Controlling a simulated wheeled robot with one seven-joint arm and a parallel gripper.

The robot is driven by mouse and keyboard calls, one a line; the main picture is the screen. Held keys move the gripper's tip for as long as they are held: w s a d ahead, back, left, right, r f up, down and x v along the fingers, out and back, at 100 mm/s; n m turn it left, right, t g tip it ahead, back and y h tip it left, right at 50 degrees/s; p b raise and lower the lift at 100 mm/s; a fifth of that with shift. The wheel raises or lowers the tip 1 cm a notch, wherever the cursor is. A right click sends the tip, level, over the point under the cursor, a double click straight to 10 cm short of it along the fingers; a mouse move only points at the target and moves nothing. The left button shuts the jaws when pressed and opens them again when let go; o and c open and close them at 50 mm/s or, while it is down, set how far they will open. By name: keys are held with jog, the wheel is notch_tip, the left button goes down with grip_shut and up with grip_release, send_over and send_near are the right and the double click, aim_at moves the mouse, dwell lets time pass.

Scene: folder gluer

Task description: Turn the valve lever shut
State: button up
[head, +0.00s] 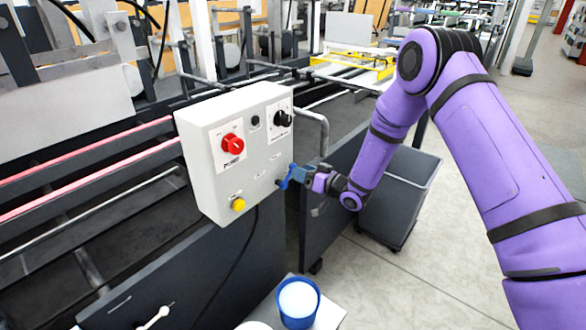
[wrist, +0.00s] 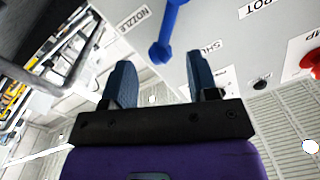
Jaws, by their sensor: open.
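The valve lever (wrist: 172,22) is a bright blue bar with a rounded end, on the pale face of the control box (head: 205,150). In the wrist view it comes down from the top edge, and its rounded end lies just beyond and between my fingertips. My gripper (wrist: 161,75) is open, with a dark finger on each side and nothing held. In the head view my gripper (head: 306,178) is at the lower right of the box face; blue parts there overlap, so lever and fingers are hard to separate. A NOZZLE label and a partly hidden SHUT label flank the lever.
The box also carries a red knob (head: 232,144), a black knob (head: 283,118) and a yellow button (head: 238,205). A bent grey pipe (head: 322,130) runs at its right side. A dark bin (head: 405,190) stands behind my wrist. A blue tub (head: 298,318) is below.

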aim_at(288, 176)
jog(key=shift+x, duration=2.15)
grip_shut()
